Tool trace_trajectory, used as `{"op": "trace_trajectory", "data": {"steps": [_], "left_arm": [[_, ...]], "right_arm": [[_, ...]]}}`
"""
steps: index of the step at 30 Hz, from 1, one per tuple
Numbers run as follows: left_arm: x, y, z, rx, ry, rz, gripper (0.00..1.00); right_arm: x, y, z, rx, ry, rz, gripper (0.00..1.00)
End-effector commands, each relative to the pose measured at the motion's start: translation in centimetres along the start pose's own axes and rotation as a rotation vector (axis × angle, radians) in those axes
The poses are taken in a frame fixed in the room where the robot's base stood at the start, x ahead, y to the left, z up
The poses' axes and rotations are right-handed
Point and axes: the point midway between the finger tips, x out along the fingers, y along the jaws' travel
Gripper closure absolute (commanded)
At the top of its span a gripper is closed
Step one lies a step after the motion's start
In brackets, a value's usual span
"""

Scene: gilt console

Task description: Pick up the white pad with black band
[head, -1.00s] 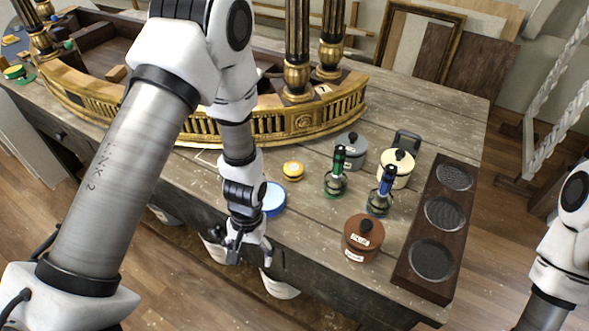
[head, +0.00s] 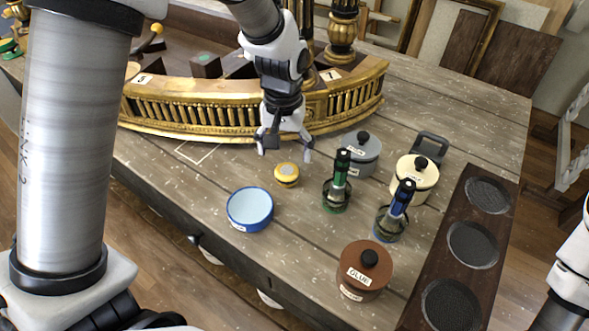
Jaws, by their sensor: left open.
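I cannot make out a white pad with a black band in the head view. A small yellow pad with a dark band (head: 286,174) lies on the table. My left gripper (head: 284,154) is open and empty, with its fingers pointing down just behind the yellow pad in the picture. It hangs in front of the gilt console (head: 225,112) and hides part of its front. My right arm shows at the right edge, but its gripper is out of the picture.
A blue bowl (head: 250,210), green-handled tool (head: 337,185), blue-handled tool (head: 394,212), grey pot (head: 360,157), cream pot (head: 416,176) and brown glue pot (head: 364,270) stand on the table. A dark wooden rack (head: 445,270) is at the right. The white outline (head: 197,153) is empty.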

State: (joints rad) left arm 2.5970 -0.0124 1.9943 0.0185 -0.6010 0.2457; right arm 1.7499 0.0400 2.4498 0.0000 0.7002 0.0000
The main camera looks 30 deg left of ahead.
Motion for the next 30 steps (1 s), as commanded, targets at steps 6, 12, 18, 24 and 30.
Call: {"op": "trace_trajectory", "data": {"steps": [6,12,18,24,30], "left_arm": [[3.1,0.4,0.0,0.000,-0.006,-0.002,0.16],[6.2,0.6,0.0,0.000,-0.004,-0.001,0.16],[6.4,0.6,-0.1,0.000,-0.001,0.000,0.16],[6.4,0.6,-0.1,0.000,-0.002,0.000,0.69],[6.4,0.6,-0.1,0.000,-0.002,0.000,0.74]], "right_arm": [[-0.6,0.0,0.0,0.000,-0.001,0.000,0.60],[-0.8,0.0,0.0,0.000,0.000,0.000,0.60],[-0.8,0.0,0.0,0.000,0.000,0.000,0.60],[-0.7,0.0,0.0,0.000,0.000,0.000,0.60],[-0.7,0.0,0.0,0.000,0.000,0.000,0.60]]}}
